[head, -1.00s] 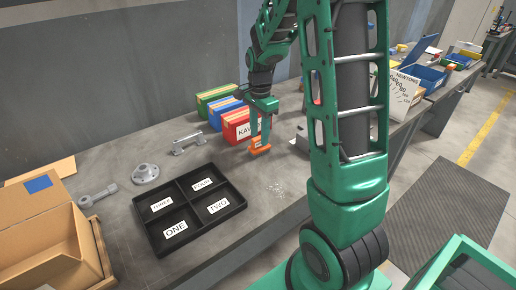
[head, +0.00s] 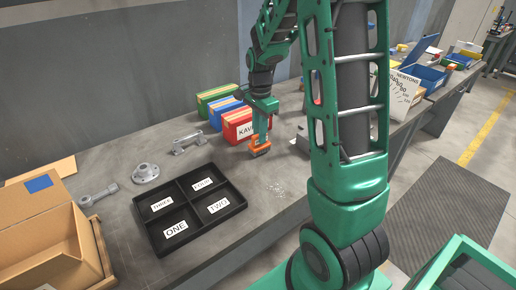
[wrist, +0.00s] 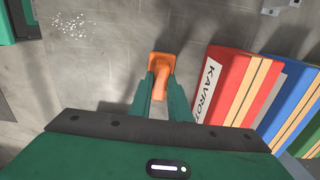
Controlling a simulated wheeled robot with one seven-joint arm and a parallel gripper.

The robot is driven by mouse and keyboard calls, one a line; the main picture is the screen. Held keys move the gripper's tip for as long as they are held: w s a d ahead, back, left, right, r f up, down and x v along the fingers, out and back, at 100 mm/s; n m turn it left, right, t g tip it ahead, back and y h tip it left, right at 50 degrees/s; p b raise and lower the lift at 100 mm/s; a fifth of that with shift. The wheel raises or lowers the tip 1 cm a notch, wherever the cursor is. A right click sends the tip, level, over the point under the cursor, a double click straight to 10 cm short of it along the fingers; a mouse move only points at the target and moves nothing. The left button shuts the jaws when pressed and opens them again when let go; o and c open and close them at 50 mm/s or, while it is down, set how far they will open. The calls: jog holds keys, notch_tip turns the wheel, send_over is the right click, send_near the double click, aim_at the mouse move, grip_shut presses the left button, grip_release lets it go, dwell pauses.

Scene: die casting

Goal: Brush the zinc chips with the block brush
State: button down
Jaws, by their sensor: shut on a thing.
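The block brush (head: 259,148) has an orange body, with a darker strip along its underside in the head view. My gripper (head: 262,138) is shut on it and points down over the bench. In the wrist view the orange brush (wrist: 161,66) sits between my two green fingers (wrist: 160,95). The zinc chips (head: 278,190) are a small scatter of pale specks on the bench, nearer the front edge than the brush. They also show at the upper left of the wrist view (wrist: 73,25), apart from the brush. I cannot tell whether the brush touches the bench.
Red (head: 237,124), blue and green binders stand close behind and left of my gripper. A black tray (head: 157,238) with labelled compartments lies left of the chips. A flanged metal part (head: 145,173) and a cardboard box (head: 45,250) are farther left. The bench around the chips is clear.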

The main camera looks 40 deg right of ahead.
jog(key=shift+r, duration=2.55)
